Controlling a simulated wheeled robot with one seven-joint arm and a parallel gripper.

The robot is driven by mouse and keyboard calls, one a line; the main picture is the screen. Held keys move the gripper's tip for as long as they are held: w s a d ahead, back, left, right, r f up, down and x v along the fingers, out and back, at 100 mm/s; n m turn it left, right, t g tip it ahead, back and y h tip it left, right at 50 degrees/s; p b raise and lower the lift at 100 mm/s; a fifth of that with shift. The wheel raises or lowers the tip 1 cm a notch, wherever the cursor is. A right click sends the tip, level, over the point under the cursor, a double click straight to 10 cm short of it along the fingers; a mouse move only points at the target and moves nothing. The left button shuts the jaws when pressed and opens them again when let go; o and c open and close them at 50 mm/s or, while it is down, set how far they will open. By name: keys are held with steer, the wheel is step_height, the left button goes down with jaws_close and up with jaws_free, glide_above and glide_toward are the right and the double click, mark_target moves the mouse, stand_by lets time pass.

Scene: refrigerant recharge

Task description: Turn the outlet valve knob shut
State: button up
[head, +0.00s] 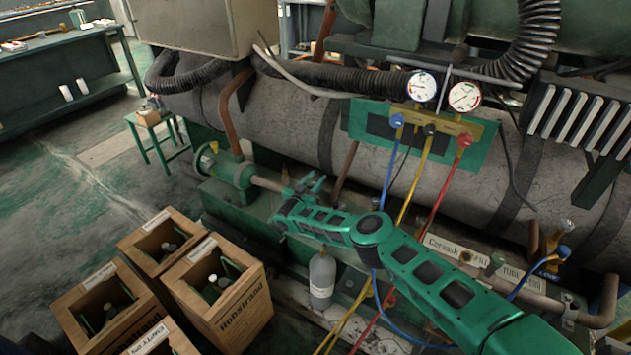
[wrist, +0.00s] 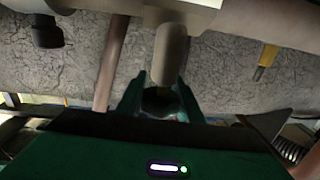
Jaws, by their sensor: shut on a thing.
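My gripper (head: 308,184) is at the end of the short pipe running right from the green flanged fitting, in front of the large tank. In the wrist view its two green fingers (wrist: 162,90) are closed on a dark knob (wrist: 158,102), which I take to be the outlet valve knob. A pale grey stem (wrist: 171,52) comes from a light valve body (wrist: 180,14) towards the fingers and hides part of the grip. The knob is too small and covered to tell its turn position. In the head view the gripper hides the knob.
The gauge manifold (head: 440,118) with blue, yellow and red hoses hangs right of my gripper. A grey bottle (head: 322,278) stands below my arm. Wooden crates (head: 222,290) stand at lower left. In the wrist view another dark knob (wrist: 47,32) is at upper left.

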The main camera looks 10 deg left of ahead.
steer(key=shift+a+r, duration=0.15)
steer(key=shift+a, duration=0.05)
stand_by(0.3)
steer(key=o, duration=1.1)
steer(key=shift+c, duration=0.2)
steer(key=v, duration=1)
steer(key=shift+s, duration=0.3)
steer(key=shift+a, duration=0.15)
